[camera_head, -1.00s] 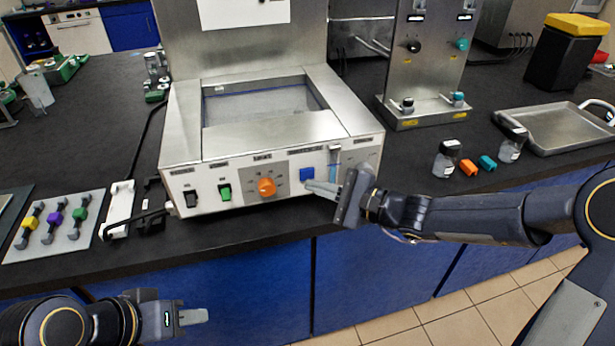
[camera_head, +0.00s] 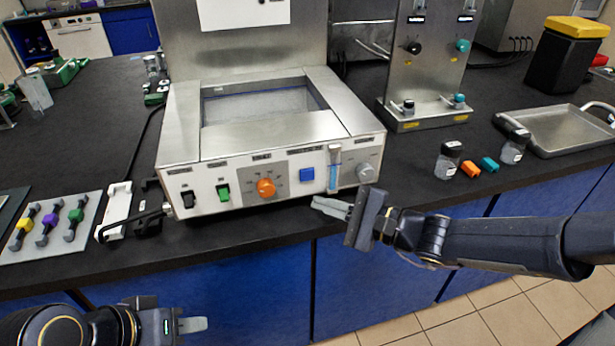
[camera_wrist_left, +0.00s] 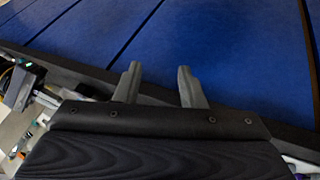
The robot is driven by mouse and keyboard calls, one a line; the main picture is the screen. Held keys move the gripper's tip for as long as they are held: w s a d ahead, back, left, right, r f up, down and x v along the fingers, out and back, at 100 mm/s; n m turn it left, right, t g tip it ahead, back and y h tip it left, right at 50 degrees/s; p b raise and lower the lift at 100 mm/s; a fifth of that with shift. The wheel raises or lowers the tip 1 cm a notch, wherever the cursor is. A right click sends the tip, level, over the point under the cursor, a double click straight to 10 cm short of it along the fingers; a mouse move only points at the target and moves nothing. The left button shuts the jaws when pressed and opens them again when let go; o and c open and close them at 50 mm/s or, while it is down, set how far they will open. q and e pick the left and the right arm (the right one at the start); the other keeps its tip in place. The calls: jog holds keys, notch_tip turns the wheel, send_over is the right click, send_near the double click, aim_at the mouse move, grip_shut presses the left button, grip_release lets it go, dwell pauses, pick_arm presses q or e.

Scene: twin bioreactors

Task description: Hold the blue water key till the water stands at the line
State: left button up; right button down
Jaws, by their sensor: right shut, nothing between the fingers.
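My right gripper (camera_head: 316,204) is shut and empty, below and in front of the panel, apart from the blue key. My left gripper (camera_head: 204,324) is low in front of the bench; the left wrist view shows its two fingers (camera_wrist_left: 158,85) apart with nothing between them.
The panel also carries a black switch (camera_head: 188,199), a green switch (camera_head: 223,192), an orange knob (camera_head: 266,188) and a grey knob (camera_head: 366,173). Bottles (camera_head: 447,162) and a tray (camera_head: 560,132) are right.

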dwell(0.4)
pick_arm(q)
grip_shut()
dwell(1.5)
